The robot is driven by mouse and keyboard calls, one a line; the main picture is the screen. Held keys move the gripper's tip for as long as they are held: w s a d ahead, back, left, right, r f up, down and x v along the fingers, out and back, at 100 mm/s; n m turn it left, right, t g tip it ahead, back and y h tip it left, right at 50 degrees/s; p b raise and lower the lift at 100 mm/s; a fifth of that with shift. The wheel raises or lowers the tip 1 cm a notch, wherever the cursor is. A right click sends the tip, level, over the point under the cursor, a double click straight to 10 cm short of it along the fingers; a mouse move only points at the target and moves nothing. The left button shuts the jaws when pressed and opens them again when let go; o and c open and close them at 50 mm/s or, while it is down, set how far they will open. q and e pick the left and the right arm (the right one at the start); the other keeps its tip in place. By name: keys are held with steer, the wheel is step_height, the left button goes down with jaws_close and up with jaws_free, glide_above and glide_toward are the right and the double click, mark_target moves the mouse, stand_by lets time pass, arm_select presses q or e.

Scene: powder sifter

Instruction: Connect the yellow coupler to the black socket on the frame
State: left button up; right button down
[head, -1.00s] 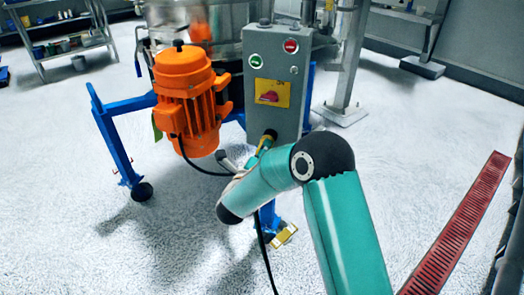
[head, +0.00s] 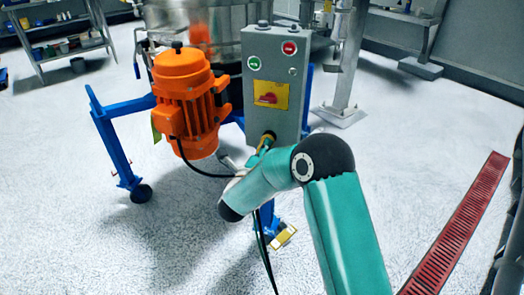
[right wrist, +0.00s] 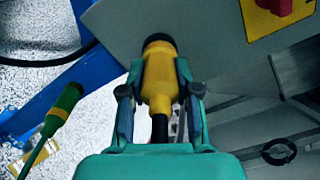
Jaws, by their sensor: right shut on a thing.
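The yellow coupler (right wrist: 158,78) is between the two fingers of my right gripper (right wrist: 160,92), which is shut on it. A black cable leaves its near end. Its far end meets the black socket (right wrist: 158,39) on the underside of the grey control box; I cannot tell how deep it sits. In the head view the coupler (head: 266,143) and my right gripper (head: 262,152) show small below the box, partly hidden by my arm. My left gripper is in neither view.
The grey control box (head: 272,85) stands beside the orange motor (head: 186,95) on the blue frame (head: 117,150). A red floor grate (head: 455,225) lies at right.

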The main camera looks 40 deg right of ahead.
steer(key=shift+w+d, duration=0.1)
steer(key=shift+d, duration=0.1)
steer(key=c, duration=0.7)
jaws_free()
steer(key=shift+c, duration=0.2)
steer(key=shift+a, duration=0.1)
